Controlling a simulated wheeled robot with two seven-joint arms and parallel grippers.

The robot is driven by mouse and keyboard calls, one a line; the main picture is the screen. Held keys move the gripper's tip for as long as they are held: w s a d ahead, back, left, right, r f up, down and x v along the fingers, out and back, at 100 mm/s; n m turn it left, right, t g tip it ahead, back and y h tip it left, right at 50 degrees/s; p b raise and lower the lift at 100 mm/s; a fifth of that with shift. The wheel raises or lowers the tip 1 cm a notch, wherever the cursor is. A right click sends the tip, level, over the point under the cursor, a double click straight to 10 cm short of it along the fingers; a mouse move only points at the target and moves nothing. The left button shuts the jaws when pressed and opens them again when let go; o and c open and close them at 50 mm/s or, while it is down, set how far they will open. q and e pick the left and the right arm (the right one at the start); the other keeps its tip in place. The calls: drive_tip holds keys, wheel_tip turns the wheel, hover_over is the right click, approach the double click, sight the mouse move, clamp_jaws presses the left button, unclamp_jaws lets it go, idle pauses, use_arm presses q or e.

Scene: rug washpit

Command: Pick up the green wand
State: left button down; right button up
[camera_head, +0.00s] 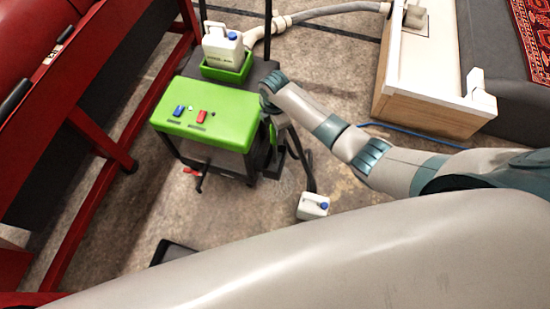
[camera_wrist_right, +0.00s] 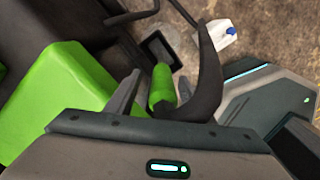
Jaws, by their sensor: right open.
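The green wand (camera_wrist_right: 161,83) shows in the right wrist view as a short green cylinder standing beside the green machine, next to a dark curved piece. My right gripper (camera_wrist_right: 159,79) is open, with the green part between its fingers; I cannot tell whether they touch it. In the head view, my right arm reaches from the right to the right side of the green-topped machine (camera_head: 205,115), and its hand (camera_head: 270,100) hides most of the wand there. My left gripper is not in view.
A white jug (camera_head: 222,46) stands in a green tray (camera_head: 226,72) on the machine. Another white jug (camera_head: 312,206) is on the floor. A red frame (camera_head: 95,190) is at left, and a white-topped wooden cabinet (camera_head: 425,106) is at right. A grey hose (camera_head: 325,12) runs behind.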

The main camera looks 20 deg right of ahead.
hover_over(275, 148)
drive_tip(key=shift+w+d+f, duration=0.1)
drive_tip(key=shift+w+f, duration=0.1)
drive_tip(key=shift+f, duration=0.9)
drive_tip(key=shift+w+d+f, duration=0.1)
drive_tip(key=shift+w+f, duration=0.1)
drive_tip(key=shift+f, duration=0.85)
drive_tip(key=c, duration=1.1)
